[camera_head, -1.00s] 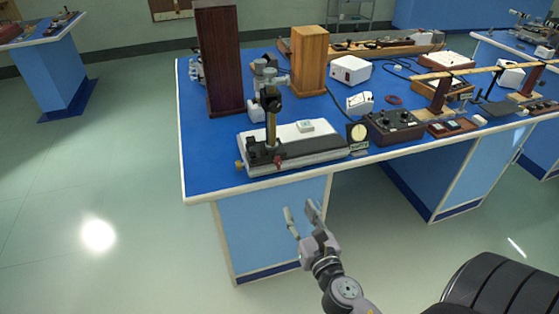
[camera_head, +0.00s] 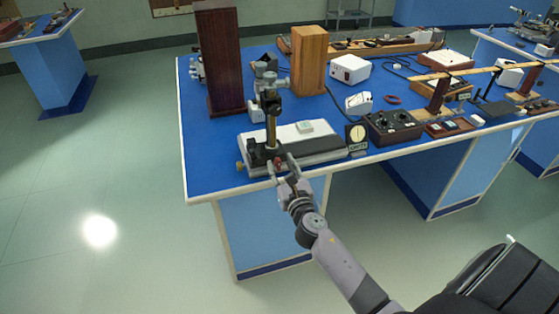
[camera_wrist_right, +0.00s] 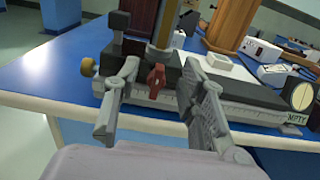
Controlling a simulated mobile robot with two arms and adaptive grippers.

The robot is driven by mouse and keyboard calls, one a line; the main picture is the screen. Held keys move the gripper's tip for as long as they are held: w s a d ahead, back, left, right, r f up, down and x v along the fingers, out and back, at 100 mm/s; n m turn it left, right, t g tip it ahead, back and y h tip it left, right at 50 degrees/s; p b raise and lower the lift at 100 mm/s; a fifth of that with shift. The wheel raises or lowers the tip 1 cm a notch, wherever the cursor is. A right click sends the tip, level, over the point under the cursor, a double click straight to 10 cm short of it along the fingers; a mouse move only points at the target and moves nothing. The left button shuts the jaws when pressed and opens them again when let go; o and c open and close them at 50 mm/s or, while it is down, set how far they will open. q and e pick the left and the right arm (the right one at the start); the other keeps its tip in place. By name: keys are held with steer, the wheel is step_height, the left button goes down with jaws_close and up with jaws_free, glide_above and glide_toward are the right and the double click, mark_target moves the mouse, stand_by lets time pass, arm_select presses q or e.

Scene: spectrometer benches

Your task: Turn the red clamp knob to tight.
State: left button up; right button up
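The red clamp knob (camera_wrist_right: 156,80) is on the front of a dark block at the foot of the brass-coloured post, on the instrument base (camera_head: 318,151). In the right wrist view it shows between the two fingers of my right gripper (camera_wrist_right: 160,90), nearer the left finger. The fingers are spread apart, one on each side of the knob; I cannot tell whether either touches it. In the head view my right gripper (camera_head: 283,165) is at the front of the instrument, partly covering the knob (camera_head: 278,161). My left gripper is not in view.
A yellow knob (camera_wrist_right: 88,67) sits at the base's left end. A round dial (camera_head: 357,133) stands at its right end. A dark wooden box (camera_head: 219,60) and a light wooden box (camera_head: 310,60) stand behind. The blue bench top (camera_head: 208,150) is clear at left.

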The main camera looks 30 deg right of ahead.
steer(key=shift+x, duration=1.05)
steer(key=shift+c, duration=0.6)
jaws_close()
